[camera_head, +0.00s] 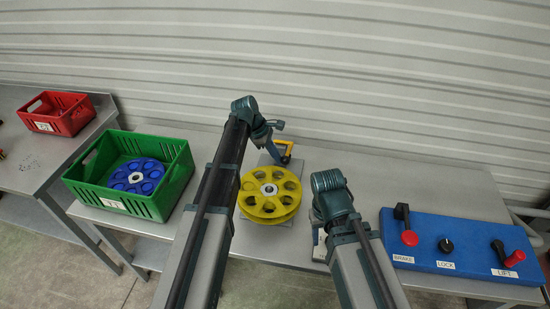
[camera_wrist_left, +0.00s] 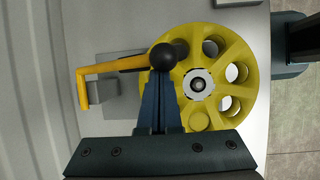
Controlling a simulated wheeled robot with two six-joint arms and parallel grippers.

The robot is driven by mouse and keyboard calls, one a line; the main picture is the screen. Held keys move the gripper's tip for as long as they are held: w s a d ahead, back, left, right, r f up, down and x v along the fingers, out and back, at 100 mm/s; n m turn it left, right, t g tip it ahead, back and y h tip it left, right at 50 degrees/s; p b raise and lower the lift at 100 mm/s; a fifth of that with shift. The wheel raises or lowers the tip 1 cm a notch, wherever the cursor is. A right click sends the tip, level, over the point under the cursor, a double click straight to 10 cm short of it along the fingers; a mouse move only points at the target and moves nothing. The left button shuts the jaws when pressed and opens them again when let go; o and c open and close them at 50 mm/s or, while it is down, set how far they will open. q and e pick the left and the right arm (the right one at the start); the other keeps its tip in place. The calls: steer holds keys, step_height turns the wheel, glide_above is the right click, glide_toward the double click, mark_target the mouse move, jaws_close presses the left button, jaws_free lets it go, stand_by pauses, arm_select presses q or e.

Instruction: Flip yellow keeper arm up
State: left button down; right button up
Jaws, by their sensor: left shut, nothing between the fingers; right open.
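The yellow keeper arm (camera_wrist_left: 125,64) is a bent bar with a black ball knob (camera_wrist_left: 163,57). In the left wrist view its bar runs from a grey block (camera_wrist_left: 102,92) towards the yellow spoked wheel (camera_wrist_left: 244,85), with the knob over the wheel's rim. In the head view the keeper arm (camera_head: 284,143) shows behind the wheel (camera_head: 270,209). My left gripper (camera_wrist_left: 160,76) is shut and empty, its tips beside the knob; I cannot tell whether they touch. My right gripper (camera_head: 318,218) is open to the wheel's right, its fingers mostly hidden.
A green crate (camera_head: 150,206) with a blue wheel (camera_head: 137,177) stands left on the table. A red crate (camera_head: 65,121) is on the far-left bench. A blue control panel (camera_head: 440,228) with levers lies right. A corrugated wall closes off the back. The table behind the panel is clear.

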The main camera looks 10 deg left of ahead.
arm_select(q)
steer(key=w+r+p, duration=0.8)
steer(key=w+r, duration=0.1)
steer(key=w, duration=0.2)
steer(key=shift+d+r+p, duration=0.15)
steer(key=shift+d+p, duration=0.1)
steer(key=shift+p, duration=0.1)
stand_by(0.4)
stand_by(0.9)
